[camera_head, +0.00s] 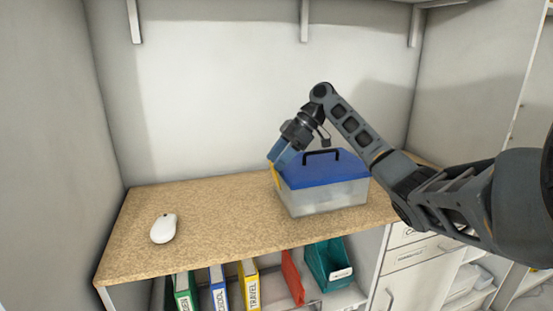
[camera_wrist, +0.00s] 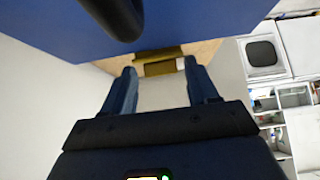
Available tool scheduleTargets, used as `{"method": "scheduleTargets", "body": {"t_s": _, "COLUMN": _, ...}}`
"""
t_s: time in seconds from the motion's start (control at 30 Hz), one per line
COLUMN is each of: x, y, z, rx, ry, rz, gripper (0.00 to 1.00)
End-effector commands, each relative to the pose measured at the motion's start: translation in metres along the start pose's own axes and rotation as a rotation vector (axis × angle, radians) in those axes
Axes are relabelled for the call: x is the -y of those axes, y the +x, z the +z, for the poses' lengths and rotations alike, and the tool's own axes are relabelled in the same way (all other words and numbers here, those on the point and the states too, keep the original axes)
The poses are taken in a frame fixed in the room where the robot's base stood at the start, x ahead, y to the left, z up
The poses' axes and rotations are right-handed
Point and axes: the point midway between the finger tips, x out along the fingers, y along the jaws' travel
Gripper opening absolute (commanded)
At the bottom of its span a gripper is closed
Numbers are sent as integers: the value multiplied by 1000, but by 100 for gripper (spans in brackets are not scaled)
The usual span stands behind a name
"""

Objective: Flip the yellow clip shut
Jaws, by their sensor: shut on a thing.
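A clear plastic box (camera_head: 325,197) with a blue lid (camera_head: 335,170) and a black handle (camera_head: 322,153) stands on the wooden counter. The lid lies on the box. The yellow clip (camera_head: 277,180) is at the box's left end, partly hidden by my gripper (camera_head: 276,163). In the wrist view the yellow clip (camera_wrist: 158,66) lies between my gripper's two fingertips (camera_wrist: 159,74), below the blue lid (camera_wrist: 200,22) edge. My gripper is shut on the clip, with its fingers wide apart at the clip's two ends. The clip's exact angle is hard to tell.
A white computer mouse (camera_head: 164,228) lies on the left of the counter (camera_head: 215,215). Several binders and a teal holder (camera_head: 328,264) stand on the shelf below. The back wall is close behind the box. The counter between mouse and box is clear.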

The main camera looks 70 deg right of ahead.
Motion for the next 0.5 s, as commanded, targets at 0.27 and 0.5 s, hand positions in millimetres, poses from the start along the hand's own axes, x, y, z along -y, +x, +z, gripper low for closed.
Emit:
{"method": "scheduleTargets", "body": {"t_s": 0.27, "x": 0, "y": -1, "z": 1, "rx": -3, "ry": 1, "rz": 2, "gripper": 4}}
{"method": "scheduleTargets", "body": {"t_s": 0.5, "x": 0, "y": -1, "z": 1, "rx": -3, "ry": 1, "rz": 2, "gripper": 68}}
